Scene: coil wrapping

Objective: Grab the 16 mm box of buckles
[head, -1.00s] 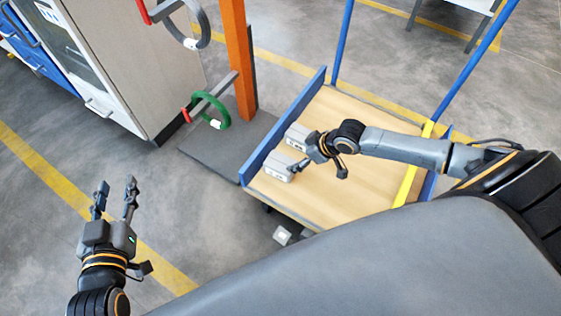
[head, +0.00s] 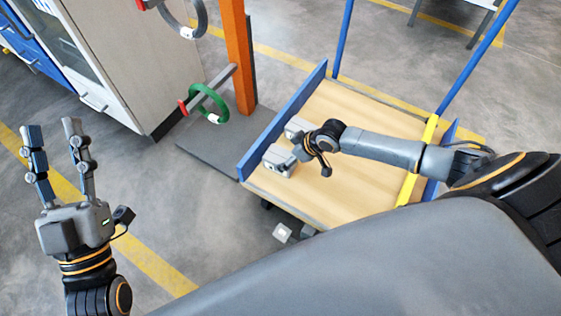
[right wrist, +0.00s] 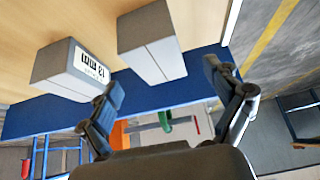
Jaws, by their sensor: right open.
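Two small grey-and-white boxes stand on the wooden cart top by its blue side board. In the right wrist view one box (right wrist: 62,72) bears a printed label, upside down and hard to read; the plain-faced box (right wrist: 150,42) lies ahead between the finger directions. My right gripper (right wrist: 162,78) is open and empty, with its fingertips close to the boxes. My left gripper (head: 52,128) is open and empty above the floor at left.
The blue side board (head: 285,118) edges the wooden cart top (head: 350,105). An orange post (head: 238,55) with a green ring (head: 222,105) stands beyond it. A cabinet (head: 130,60) is at upper left.

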